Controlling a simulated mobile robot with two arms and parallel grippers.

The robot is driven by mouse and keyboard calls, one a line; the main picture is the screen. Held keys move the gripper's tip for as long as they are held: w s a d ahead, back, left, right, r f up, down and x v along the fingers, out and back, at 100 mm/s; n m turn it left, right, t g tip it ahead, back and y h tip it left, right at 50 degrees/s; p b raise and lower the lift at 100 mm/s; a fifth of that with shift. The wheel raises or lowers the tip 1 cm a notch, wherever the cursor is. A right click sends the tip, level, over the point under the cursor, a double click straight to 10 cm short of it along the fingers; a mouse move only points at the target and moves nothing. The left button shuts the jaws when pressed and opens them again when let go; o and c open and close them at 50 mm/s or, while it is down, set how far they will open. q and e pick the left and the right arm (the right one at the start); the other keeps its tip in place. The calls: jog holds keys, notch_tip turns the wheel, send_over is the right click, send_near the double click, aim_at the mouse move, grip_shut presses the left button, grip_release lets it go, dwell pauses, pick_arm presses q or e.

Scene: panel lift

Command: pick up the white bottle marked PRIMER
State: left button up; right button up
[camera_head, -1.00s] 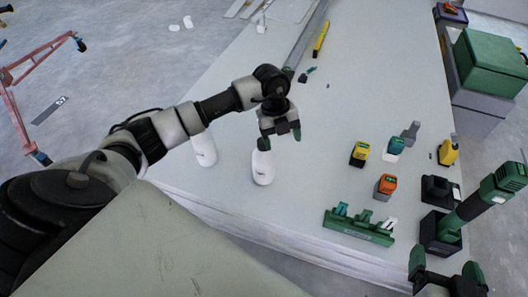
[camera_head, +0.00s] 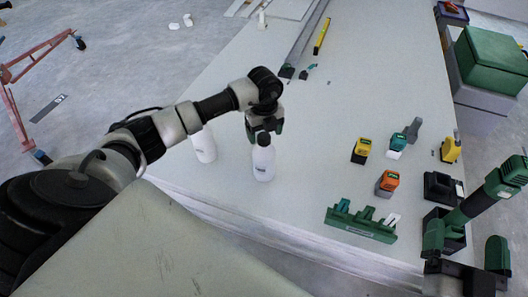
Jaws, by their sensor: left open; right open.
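Two white bottles stand on the pale panel stack (camera_head: 330,130). One white bottle (camera_head: 264,162) is below my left gripper (camera_head: 264,130) and carries small dark lettering too small to read. The other white bottle (camera_head: 205,148) stands to its left, partly behind my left arm. I cannot tell which is marked PRIMER. My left gripper is open, its fingers at the top of the nearer bottle. My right gripper (camera_head: 466,250) is open and empty at the lower right, off the panel's edge.
A green rack (camera_head: 360,224), an orange-topped block (camera_head: 387,182), a yellow-topped block (camera_head: 361,150) and a teal-topped block (camera_head: 396,146) sit to the right. A yellow level (camera_head: 321,36) lies at the back. Green case (camera_head: 490,62) stands beyond the right edge.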

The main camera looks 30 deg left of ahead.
aim_at(264, 136)
pick_arm(q)
notch_tip(264, 136, down, 3)
jog(key=shift+r+b, duration=0.1)
jog(key=shift+b, duration=0.4)
jog(key=shift+f, duration=0.45)
grip_shut()
pick_arm(e)
jog(key=r+t, duration=0.1)
jog(key=s+r+t+y, duration=0.1)
jog(key=r+t, duration=0.2)
jog(key=shift+s+a+r, duration=0.1)
jog(key=shift+s+a, duration=0.1)
jog(key=shift+s, duration=0.15)
